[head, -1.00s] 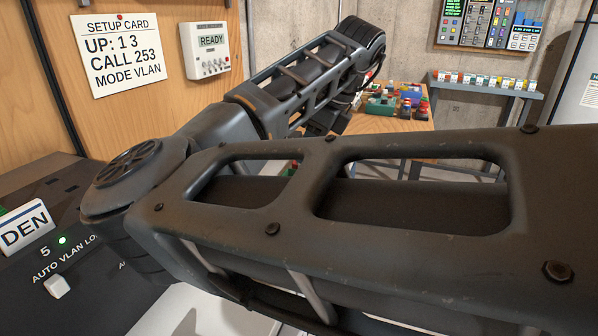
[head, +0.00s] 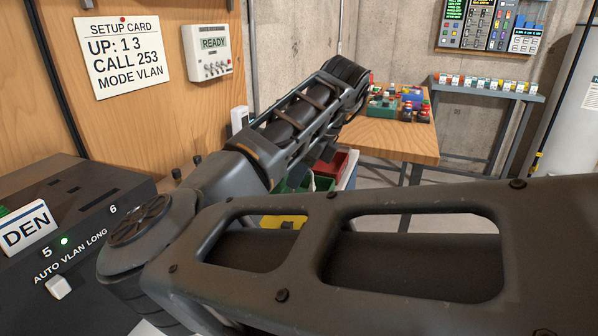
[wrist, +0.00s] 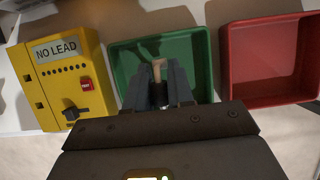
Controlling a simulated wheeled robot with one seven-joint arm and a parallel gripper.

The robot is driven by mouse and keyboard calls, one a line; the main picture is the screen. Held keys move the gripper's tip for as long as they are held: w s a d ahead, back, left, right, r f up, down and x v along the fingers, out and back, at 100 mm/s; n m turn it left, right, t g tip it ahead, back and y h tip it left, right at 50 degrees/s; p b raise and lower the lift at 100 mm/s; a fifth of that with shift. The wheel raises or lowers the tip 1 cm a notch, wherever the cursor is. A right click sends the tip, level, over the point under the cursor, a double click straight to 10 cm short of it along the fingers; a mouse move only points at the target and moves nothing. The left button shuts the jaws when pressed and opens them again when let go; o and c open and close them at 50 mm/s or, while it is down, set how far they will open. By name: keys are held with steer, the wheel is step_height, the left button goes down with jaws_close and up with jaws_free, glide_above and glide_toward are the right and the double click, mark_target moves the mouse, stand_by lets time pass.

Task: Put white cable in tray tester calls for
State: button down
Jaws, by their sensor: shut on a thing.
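In the wrist view, my gripper (wrist: 159,88) is shut on a pale, cream-coloured piece of the white cable (wrist: 158,68). Most of the cable is hidden. The gripper is over the green tray (wrist: 125,62), whose bare floor shows around the fingers; I cannot tell how high above it. The red tray (wrist: 228,62) is to the right and looks empty. The yellow tester (wrist: 88,68) stands left of the green tray, its display reading "NO LEAD". In the head view, my arm hides the gripper; parts of the green tray (head: 293,187) and yellow tester (head: 290,222) show.
A setup card (head: 122,55) reads "UP: 1 3, CALL 253, MODE VLAN". A white wall box (head: 207,50) reads "READY". A dark console (head: 60,215) with a lit green lamp is at left. A wooden table (head: 390,140) holding coloured parts stands beyond the trays.

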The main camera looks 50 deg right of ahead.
steer(key=shift+f, duration=0.45)
steer(key=c, duration=1)
jaws_free()
steer(key=shift+r, duration=0.1)
steer(key=shift+r, duration=0.3)
steer(key=p+v, duration=0.1)
steer(key=v, duration=1.1)
steer(key=shift+w+r, duration=0.1)
steer(key=shift+r, duration=0.2)
